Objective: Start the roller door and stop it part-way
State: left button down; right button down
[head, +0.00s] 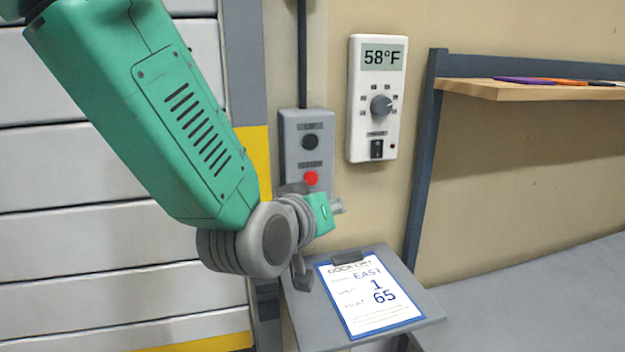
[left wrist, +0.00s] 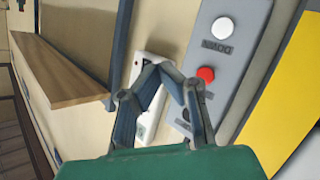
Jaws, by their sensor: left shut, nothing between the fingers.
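The roller door (head: 100,235) has pale horizontal slats and fills the left of the head view, with a yellow strip low down. A grey control box (head: 291,127) is on the wall beside it. It has a black button (head: 310,142) above a red button (head: 311,178); my arm hides its lower part. The left wrist view shows the red button (left wrist: 205,72) and a white button (left wrist: 223,28) labelled DOWN. My left gripper (head: 340,206) is in front of the wall by the box's lower right. Its empty fingers (left wrist: 168,70) are shut. No contact with a button is visible.
A white thermostat (head: 376,110) reading 58°F is on the wall to the right. A clipboard (head: 370,297) reading EAST, 1 and 65 lies on a small grey shelf (head: 425,306) below. A wooden shelf (head: 530,90) with pens is at the right.

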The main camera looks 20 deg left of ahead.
aim_at(321, 181)
pick_arm(q)
jog(key=shift+w+a, duration=0.8)
jog(key=shift+w, duration=0.35)
jog(key=shift+w+a, duration=0.8)
jog(key=shift+w, duration=0.3)
jog(key=shift+w+a, duration=0.8)
jog(key=shift+w, duration=0.45)
jog(key=shift+w+a, duration=0.2)
jog(key=shift+w+a+r, duration=0.1)
jog(key=shift+w+a, duration=0.1)
jog(key=shift+w, duration=0.1)
jog(key=shift+s, duration=0.1)
jog(key=shift+s+d, duration=0.45)
jog(key=shift+s, duration=0.15)
jog(key=shift+s+d, duration=0.75)
jog(key=shift+s, duration=0.3)
jog(key=shift+s+d, duration=0.7)
jog(key=shift+s, duration=0.3)
